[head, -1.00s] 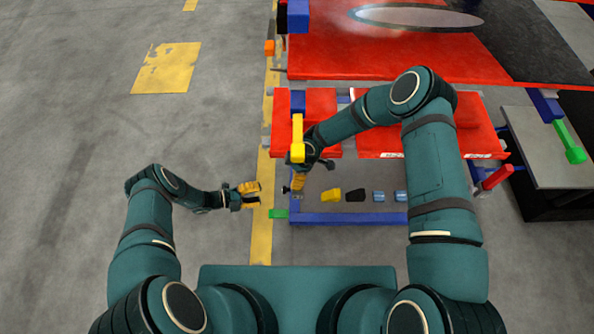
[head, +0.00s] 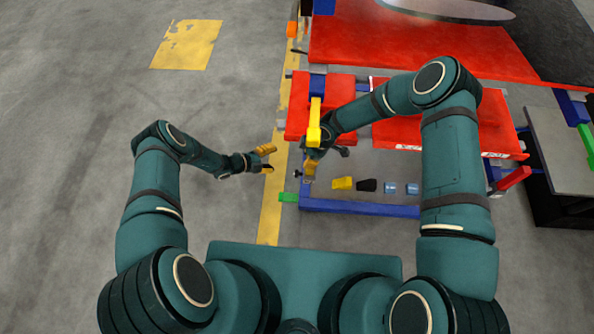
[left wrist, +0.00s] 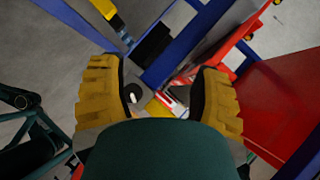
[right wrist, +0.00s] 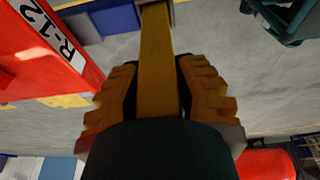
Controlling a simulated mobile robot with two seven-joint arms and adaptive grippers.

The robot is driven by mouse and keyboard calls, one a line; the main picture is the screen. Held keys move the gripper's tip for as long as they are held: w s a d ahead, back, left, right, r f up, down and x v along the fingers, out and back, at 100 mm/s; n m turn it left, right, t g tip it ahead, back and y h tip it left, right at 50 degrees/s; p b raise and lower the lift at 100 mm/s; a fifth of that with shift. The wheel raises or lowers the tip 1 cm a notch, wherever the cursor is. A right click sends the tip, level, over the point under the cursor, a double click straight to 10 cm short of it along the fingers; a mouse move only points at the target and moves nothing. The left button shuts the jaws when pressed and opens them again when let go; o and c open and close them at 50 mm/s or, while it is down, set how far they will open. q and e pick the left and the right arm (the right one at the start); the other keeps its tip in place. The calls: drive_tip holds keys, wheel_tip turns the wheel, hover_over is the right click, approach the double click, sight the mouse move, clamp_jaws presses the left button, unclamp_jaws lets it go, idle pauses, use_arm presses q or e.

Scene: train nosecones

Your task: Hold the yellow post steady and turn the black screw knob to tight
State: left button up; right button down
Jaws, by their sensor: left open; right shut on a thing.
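The yellow post (head: 315,112) stands on the red and blue frame in the head view. My right gripper (head: 310,168) is shut on it, and the right wrist view shows the post (right wrist: 157,60) between both fingers (right wrist: 157,95). A small black screw knob (head: 297,174) sits at the frame's near left corner, just left of the right gripper. My left gripper (head: 267,160) is open and empty, apart from the knob, up and left of it. In the left wrist view, a dark round part with a white spot (left wrist: 133,93), probably the knob, shows beside the left finger (left wrist: 102,95).
A yellow block (head: 343,183), a black block (head: 366,185) and two light blue pieces (head: 391,188) lie along the blue rail (head: 360,208). A green block (head: 288,197) is at the rail's left end. Open floor lies to the left.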

use_arm(q)
drive_tip(key=w+r+n+y, duration=0.1)
drive_tip(key=w+n+y, duration=0.1)
drive_tip(key=y, duration=0.1)
drive_tip(key=n+g+y, duration=0.3)
drive_tip(key=n+g, duration=0.1)
drive_tip(key=g, duration=0.3)
approach(296, 173)
drive_tip(key=x, duration=1.1)
drive_tip(key=shift+w+a+f, duration=0.1)
drive_tip(key=shift+w+a, duration=0.15)
clamp_jaws()
